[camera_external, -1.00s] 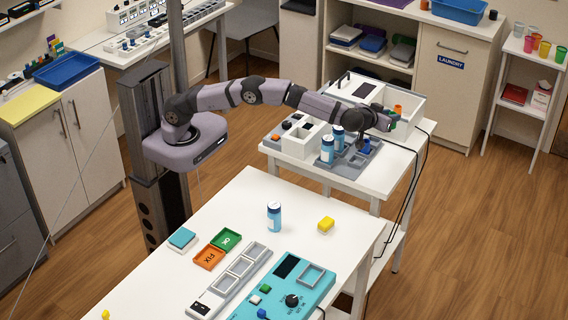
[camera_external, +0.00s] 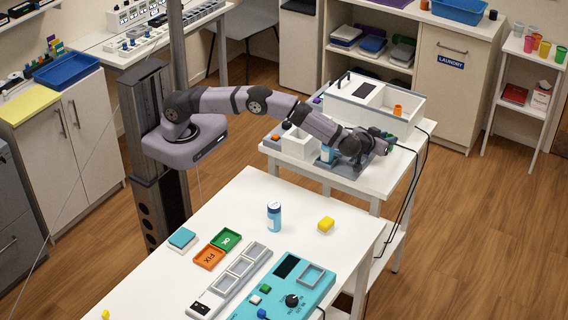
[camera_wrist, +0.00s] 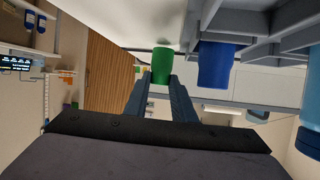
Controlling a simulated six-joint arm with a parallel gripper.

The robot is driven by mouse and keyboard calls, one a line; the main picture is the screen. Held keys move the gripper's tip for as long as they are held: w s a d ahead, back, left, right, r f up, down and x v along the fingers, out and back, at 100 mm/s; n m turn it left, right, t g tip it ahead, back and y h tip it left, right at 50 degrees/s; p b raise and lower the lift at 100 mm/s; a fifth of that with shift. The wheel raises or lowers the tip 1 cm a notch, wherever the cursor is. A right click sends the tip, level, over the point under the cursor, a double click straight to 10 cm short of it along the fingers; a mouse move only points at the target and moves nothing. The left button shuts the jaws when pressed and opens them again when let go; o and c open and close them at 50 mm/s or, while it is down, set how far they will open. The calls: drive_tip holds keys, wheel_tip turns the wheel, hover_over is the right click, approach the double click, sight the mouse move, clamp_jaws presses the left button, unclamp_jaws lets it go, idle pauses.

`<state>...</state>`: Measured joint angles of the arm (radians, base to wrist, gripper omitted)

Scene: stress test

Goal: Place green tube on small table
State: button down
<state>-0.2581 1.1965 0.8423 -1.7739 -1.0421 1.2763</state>
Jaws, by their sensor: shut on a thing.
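My gripper (camera_wrist: 161,84) is shut on the green tube (camera_wrist: 162,62), which sits between the fingertips in the wrist view. In the external view my gripper (camera_external: 386,144) is low over the right part of the smaller white table (camera_external: 409,162), with a bit of green at its tip. My wrist hides most of the rack in the external view. Whether the green tube touches any surface, I cannot tell.
A white sink box (camera_external: 415,115) with an orange cup (camera_external: 398,109) stands behind my gripper. A blue-white bottle (camera_external: 327,153) is left of my wrist. Black cables (camera_external: 410,190) hang at the table's right edge. A white side stand (camera_external: 518,47) holds coloured cups.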

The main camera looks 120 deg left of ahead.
drive_tip(key=shift+f, duration=0.35)
drive_tip(key=shift+f, duration=0.1)
drive_tip(key=shift+f, duration=0.15)
drive_tip(key=c, duration=1.5)
unclamp_jaws()
drive_tip(key=shift+r, duration=0.3)
drive_tip(key=b+v, duration=0.2)
drive_tip(key=v, duration=1)
drive_tip(key=shift+f, duration=0.1)
